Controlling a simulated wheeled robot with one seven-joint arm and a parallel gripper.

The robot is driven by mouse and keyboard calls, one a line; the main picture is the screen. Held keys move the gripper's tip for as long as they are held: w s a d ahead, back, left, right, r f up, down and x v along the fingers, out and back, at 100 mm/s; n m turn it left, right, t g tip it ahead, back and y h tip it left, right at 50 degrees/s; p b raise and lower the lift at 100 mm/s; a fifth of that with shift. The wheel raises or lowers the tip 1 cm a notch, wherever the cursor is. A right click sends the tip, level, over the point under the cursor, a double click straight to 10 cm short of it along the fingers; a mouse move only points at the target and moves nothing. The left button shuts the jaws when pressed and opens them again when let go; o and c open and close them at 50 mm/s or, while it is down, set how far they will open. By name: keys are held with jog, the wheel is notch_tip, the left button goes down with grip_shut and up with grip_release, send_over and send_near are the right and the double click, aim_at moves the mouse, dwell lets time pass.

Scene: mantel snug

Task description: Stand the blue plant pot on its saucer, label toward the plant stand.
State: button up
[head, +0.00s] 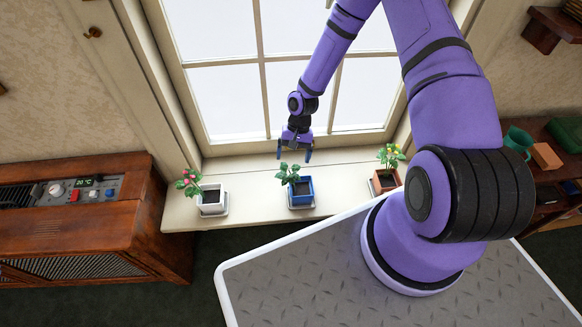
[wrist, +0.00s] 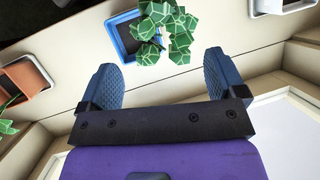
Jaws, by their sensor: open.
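The blue plant pot (head: 301,199), with a green leafy plant, is on the windowsill between two other pots. A pale saucer rim (head: 303,207) shows under its front edge; I cannot tell whether the pot sits flat on it. In the wrist view the blue pot (wrist: 122,39) is at the top, partly covered by leaves. My gripper (head: 294,153) is open and empty, behind the pot toward the window and apart from it. Both fingers show in the wrist view (wrist: 161,76). No label shows, and I cannot pick out the plant stand.
A white pot (head: 211,202) with pink flowers stands left on the windowsill (head: 252,196), a terracotta pot (head: 383,182) with yellow flowers right. A wooden radio cabinet (head: 95,225) is at left. A shelf at right holds a green mug (head: 518,139). Bare sill lies between the pots.

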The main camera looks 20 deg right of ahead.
jog(key=shift+v, duration=2)
